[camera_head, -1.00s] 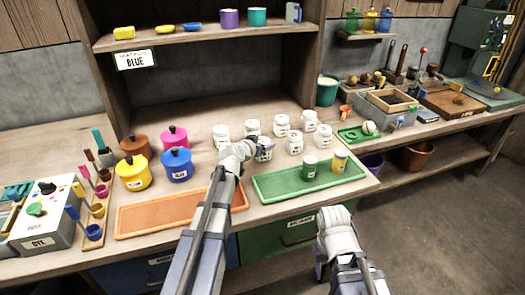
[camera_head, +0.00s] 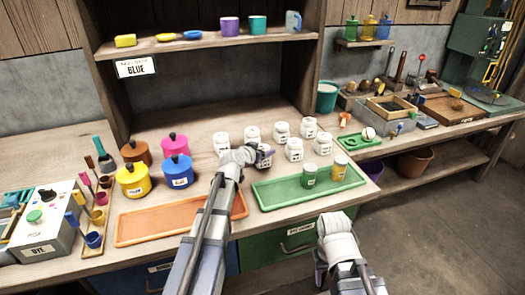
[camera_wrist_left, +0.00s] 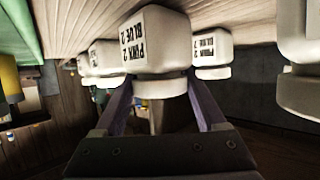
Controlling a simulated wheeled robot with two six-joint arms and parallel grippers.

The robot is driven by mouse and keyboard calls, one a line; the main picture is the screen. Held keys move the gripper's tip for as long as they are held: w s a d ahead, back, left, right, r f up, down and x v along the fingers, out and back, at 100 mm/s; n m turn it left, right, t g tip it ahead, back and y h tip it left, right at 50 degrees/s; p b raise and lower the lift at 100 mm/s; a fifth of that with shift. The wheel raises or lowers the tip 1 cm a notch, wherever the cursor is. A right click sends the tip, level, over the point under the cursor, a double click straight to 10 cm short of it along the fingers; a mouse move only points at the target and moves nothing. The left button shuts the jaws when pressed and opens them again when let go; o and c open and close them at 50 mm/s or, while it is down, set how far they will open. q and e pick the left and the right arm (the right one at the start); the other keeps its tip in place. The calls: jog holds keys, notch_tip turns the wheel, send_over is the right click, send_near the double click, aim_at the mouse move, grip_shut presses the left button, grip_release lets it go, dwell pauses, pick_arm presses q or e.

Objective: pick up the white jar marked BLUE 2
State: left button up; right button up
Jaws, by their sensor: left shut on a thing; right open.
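Several white jars stand in a loose group at the middle of the bench. My left gripper (camera_head: 260,158) is at the front of this group, shut on a white jar (camera_head: 265,148). The left wrist view, which looks upside down, shows this jar (camera_wrist_left: 152,42) between the purple fingers (camera_wrist_left: 158,100), with a label reading BLUE 2. I cannot tell whether the jar touches the bench. My right gripper (camera_head: 320,262) is open and empty in front of the bench; its fingers are partly hidden.
Other white jars (camera_head: 294,149) stand close by. A green tray (camera_head: 270,196) with a green jar (camera_head: 309,174) and a yellow jar (camera_head: 339,168) lies to the right. An orange tray (camera_head: 150,226) lies to the left, with coloured pots (camera_head: 177,170) behind it. A shelf (camera_head: 200,40) overhangs the back.

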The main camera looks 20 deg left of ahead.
pick_arm(q)
notch_tip(320, 180, up, 10)
jog(key=p, duration=0.9)
jog(key=shift+f, duration=0.1)
